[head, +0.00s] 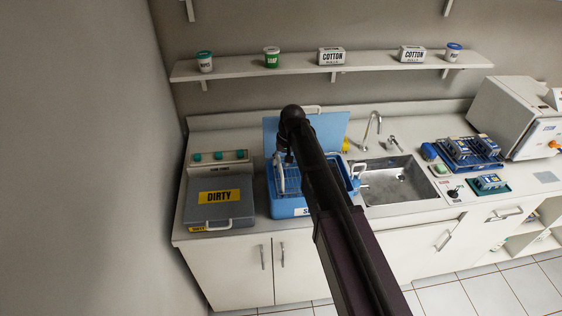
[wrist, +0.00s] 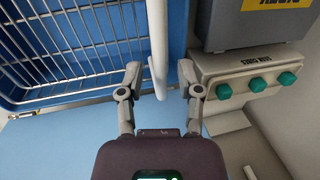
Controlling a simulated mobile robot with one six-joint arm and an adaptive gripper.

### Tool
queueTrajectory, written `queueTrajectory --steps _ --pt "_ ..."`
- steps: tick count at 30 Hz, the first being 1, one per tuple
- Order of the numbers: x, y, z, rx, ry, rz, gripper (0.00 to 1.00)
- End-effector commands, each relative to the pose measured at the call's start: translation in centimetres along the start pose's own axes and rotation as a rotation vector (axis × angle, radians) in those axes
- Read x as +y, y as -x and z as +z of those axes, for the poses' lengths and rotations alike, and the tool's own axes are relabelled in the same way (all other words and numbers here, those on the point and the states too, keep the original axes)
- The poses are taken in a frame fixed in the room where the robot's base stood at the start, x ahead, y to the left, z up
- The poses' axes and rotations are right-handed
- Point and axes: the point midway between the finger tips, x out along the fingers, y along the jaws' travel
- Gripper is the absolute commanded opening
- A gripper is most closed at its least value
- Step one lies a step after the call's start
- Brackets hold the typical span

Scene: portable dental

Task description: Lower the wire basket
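The wire basket (wrist: 75,45) fills the upper left of the wrist view, its metal grid inside a blue tub. In the head view the basket (head: 292,180) sits at the blue tub (head: 285,208), partly hidden by my arm. A white bar-like handle (wrist: 157,45) runs down the middle of the wrist view. My gripper (wrist: 160,75) is open, with one finger on each side of this handle. Gaps show between the handle and both fingers. In the head view my arm covers most of the gripper. How high the basket sits in the tub is hard to tell.
A raised blue lid (head: 330,130) stands behind the tub. Left of it are a grey box labelled DIRTY (head: 219,199) and a panel with green knobs (head: 219,156). A sink (head: 400,182) with a tap (head: 372,127) lies right. A shelf (head: 300,72) runs above.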

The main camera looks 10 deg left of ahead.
Motion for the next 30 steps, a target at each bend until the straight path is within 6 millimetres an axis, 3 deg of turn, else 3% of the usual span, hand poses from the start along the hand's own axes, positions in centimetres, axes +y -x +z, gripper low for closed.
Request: queueTrajectory --steps 1,3,14,30 --pt "0.0 0.0 0.0 0.000 0.000 0.000 0.21" --pt "0.0 0.0 0.0 0.000 0.000 0.000 0.01" --pt "0.1 -0.5 0.0 0.000 0.000 0.000 0.00" --pt "1.0 -5.0 0.1 0.000 0.000 0.000 0.00"
